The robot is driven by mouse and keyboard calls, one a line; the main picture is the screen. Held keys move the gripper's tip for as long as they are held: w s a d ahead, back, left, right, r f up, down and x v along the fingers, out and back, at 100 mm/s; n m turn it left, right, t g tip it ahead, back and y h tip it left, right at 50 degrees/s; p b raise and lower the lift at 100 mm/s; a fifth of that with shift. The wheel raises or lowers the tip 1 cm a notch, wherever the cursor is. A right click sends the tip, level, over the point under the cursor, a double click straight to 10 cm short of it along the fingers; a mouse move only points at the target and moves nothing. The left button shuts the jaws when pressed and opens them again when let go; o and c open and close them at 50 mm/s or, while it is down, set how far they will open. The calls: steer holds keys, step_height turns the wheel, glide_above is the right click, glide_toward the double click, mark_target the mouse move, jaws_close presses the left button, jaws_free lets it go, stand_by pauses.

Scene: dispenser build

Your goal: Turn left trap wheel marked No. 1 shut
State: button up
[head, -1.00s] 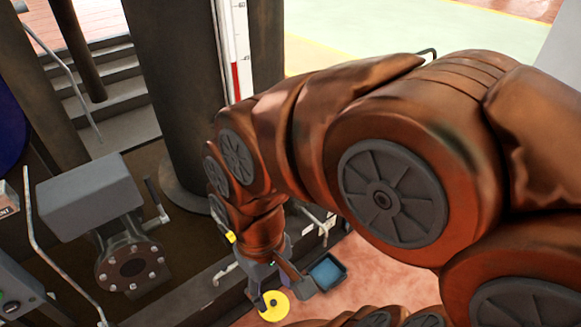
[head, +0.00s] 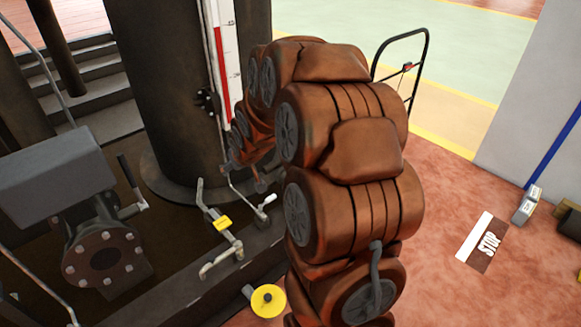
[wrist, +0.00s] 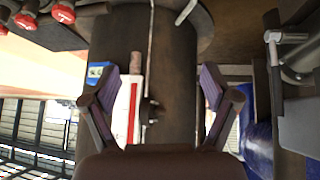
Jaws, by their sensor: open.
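My gripper is open and empty in the wrist view (wrist: 158,80), its two fingers spread on either side of the tall dark column (wrist: 178,75). In the head view, the end of my arm is beside the column (head: 165,100), partly hidden by my own links. A small dark fitting (head: 207,101) sits on the column by the white and red scale; it also shows between the fingers in the wrist view (wrist: 151,109), apart from them. Several red knobs or wheels (wrist: 65,13) show at the wrist view's upper left. I cannot read a No. 1 mark anywhere.
A bent pipe with a yellow tag (head: 222,223) and a white-tipped lever (head: 268,199) stand near the column's foot. A yellow disc (head: 268,300) is lower down. A grey box with a flanged pipe (head: 105,258) is at left.

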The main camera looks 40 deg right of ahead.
steer(key=w+d+f+m+t+h+b, duration=0.1)
steer(key=w+d+f+t+b, duration=0.25)
steer(key=d+f, duration=0.4)
steer(key=w+d+f+t+h+b, duration=0.1)
steer(key=w+d+f+t+b, duration=0.1)
steer(key=w+d+f+b, duration=0.55)
steer(key=s+d+f+m+t+h+b, duration=0.1)
steer(key=s+d+f+t+b, duration=0.2)
steer(key=d, duration=0.4)
steer(key=s+d+f+m+t+h+b, duration=0.1)
steer(key=s+d+f+h, duration=0.1)
steer(key=d+f, duration=0.35)
steer(key=shift+s+d+r+b+x, duration=0.1)
steer(key=shift+d+r+b+x, duration=0.1)
steer(key=shift+x, duration=1.1)
steer(key=shift+s+d+r+b+x, duration=0.1)
steer(key=shift+d+b+x, duration=0.1)
steer(key=shift+x, duration=1.1)
steer(key=shift+s+d+r+b+x, duration=0.1)
steer(key=shift+d+r+b+x, duration=0.1)
steer(key=shift+x, duration=1.1)
steer(key=c, duration=1.2)
